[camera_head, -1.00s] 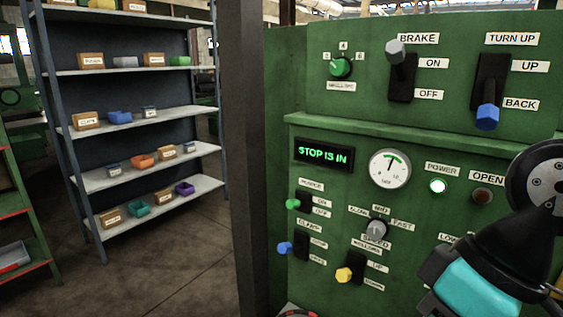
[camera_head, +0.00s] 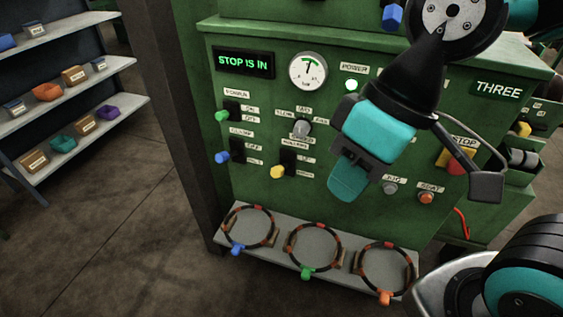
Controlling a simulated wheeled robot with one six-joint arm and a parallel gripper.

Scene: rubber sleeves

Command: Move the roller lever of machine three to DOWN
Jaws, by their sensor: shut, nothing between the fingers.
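The green panel of machine three (camera_head: 225,185) faces me, with a THREE sign (camera_head: 497,89) on its right side. The lever with the yellow knob (camera_head: 277,172) sits low on the panel, in a black slot (camera_head: 289,160) under a small label that seems to read rollers. Its knob shows at the slot's lower left; the small labels beside it are blurred, so its exact setting is hard to tell. My gripper (camera_head: 348,182) is shut and empty, pointing down in front of the panel, to the right of the yellow knob and apart from it.
The display (camera_head: 244,62) reads STOP IS IN. A green-knobbed lever (camera_head: 222,116), a blue-knobbed lever (camera_head: 222,157) and a grey dial (camera_head: 301,127) are close by. A red stop button (camera_head: 456,166) is at right. A ledge (camera_head: 262,251) below holds three rings. A shelf (camera_head: 95,77) stands left.

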